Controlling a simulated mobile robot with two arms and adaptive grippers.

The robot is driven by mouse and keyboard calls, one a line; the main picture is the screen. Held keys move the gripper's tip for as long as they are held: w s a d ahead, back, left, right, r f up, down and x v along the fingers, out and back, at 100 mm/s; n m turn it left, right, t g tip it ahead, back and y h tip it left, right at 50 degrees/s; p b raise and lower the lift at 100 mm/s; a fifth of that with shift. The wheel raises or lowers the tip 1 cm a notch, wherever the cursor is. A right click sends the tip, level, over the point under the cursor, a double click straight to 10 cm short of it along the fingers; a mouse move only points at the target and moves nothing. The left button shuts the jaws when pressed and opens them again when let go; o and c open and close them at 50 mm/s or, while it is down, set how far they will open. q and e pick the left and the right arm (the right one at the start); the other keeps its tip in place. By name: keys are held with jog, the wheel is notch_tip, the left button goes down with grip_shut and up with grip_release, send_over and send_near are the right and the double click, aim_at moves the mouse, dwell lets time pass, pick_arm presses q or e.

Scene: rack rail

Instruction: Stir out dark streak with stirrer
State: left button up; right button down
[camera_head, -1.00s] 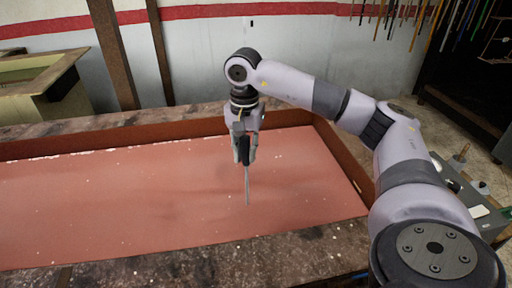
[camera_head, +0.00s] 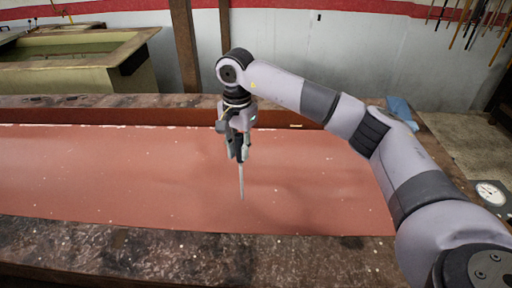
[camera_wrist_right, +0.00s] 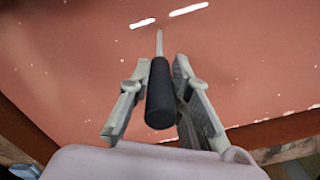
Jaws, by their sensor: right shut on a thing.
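My right gripper (camera_head: 238,146) is shut on the black handle of the stirrer (camera_head: 241,184). The stirrer's thin grey rod points down into or just above the reddish-pink surface in the trough (camera_head: 100,227); I cannot tell whether its tip is under the surface. In the right wrist view the stirrer's black handle (camera_wrist_right: 160,96) sits between the two fingers of the right gripper (camera_wrist_right: 158,82), its rod pointing away. A faint darker patch (camera_head: 285,188) shows on the surface right of the rod. The left gripper is not in view.
The trough's dark, stained near edge (camera_head: 180,262) runs along the front. A greenish tank (camera_head: 80,65) stands at the back left. A blue cloth (camera_head: 400,108) lies on the far right rim. A round dial (camera_head: 490,192) stands at the right. Rods hang on the back wall.

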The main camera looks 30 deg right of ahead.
jog(key=shift+w+a, duration=0.15)
jog(key=shift+a, duration=0.15)
jog(key=s+d+b, duration=0.1)
jog(key=s+d, duration=0.4)
jog(key=d, duration=0.3)
jog(key=shift+d+b, duration=0.25)
jog(key=shift+b, duration=0.05)
jog(key=shift+s, duration=0.1)
notch_tip(320, 180, up, 16)
jog(key=p, duration=1.1)
dwell(3.6)
